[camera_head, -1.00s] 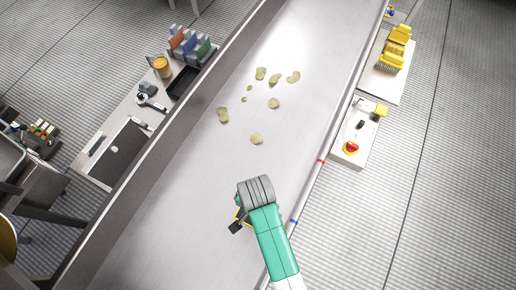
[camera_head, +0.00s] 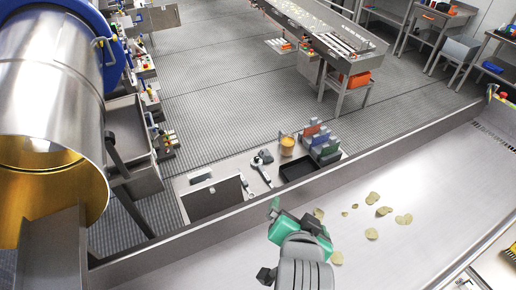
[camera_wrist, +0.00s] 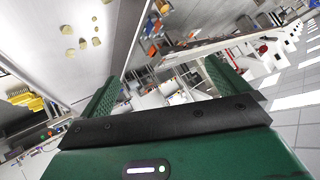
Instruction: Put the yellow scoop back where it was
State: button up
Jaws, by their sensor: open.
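I cannot make out a yellow scoop for certain in either current view. My gripper (camera_head: 300,219) is over the near-left part of the steel belt, close to its wall. In the wrist view my gripper (camera_wrist: 165,80) has its two green fingers wide apart, with nothing seen held between them. A ridged yellow object (camera_wrist: 24,101) shows at the left of the wrist view; I cannot tell whether it is a scoop. Only a sliver of yellow (camera_head: 512,254) shows at the right edge of the head view.
Potato slices (camera_head: 385,211) lie on the belt (camera_head: 440,190) right of my gripper. Beyond the belt wall, a side table holds an orange-yellow cup (camera_head: 287,145), a black tray (camera_head: 298,168) and coloured blocks (camera_head: 320,140). A large steel drum (camera_head: 50,90) stands at the left.

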jog(key=a+r+n+t, duration=0.2)
jog(key=r+t, duration=0.2)
jog(key=r, duration=0.7)
jog(key=a+r+n+t, duration=0.2)
jog(key=a+r+t, duration=0.1)
jog(key=r, duration=0.7)
jog(key=s+a+r+n+t+p, duration=0.1)
jog(key=s+r+t, duration=0.1)
jog(key=r, duration=0.5)
jog(key=s+a+r+n+t+y+p, duration=0.1)
jog(key=s+a+r+t+p, duration=0.1)
jog(key=r, duration=0.6)
jog(key=s+a+r+n+t+y+p, duration=0.1)
jog(key=s+r+t, duration=0.2)
jog(key=s+r, duration=0.2)
notch_tip(320, 180, up, 3)
jog(key=shift+s+a+f, duration=0.1)
jog(key=shift+s+a, duration=0.1)
jog(key=shift+a, duration=0.1)
